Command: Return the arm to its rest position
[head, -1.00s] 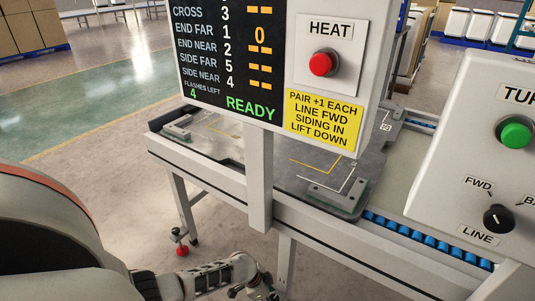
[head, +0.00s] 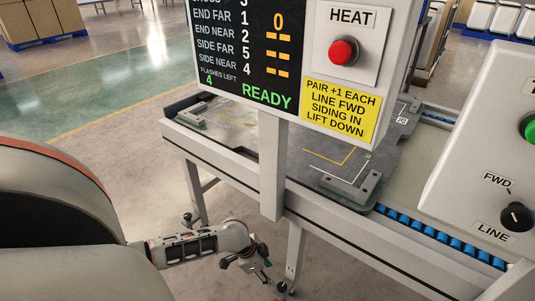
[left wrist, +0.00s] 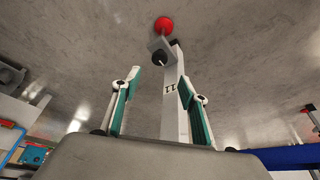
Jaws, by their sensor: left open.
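My left arm (head: 195,246) comes in from the left and reaches low beside the table. My left gripper (head: 258,268) is at the end of it, in front of the table and below its top. In the left wrist view the two fingers of the gripper (left wrist: 157,88) stand apart, with nothing gripped between them. Beyond them are a pale post (left wrist: 174,110) marked 11 and a red ball (left wrist: 163,25). My right gripper is not in view.
A white-framed conveyor table (head: 340,225) stands close to the gripper, with a table leg (head: 296,255) near it. A panel with a red HEAT button (head: 343,51) rises above. A control box (head: 485,160) stands right. Open floor (head: 90,170) lies left.

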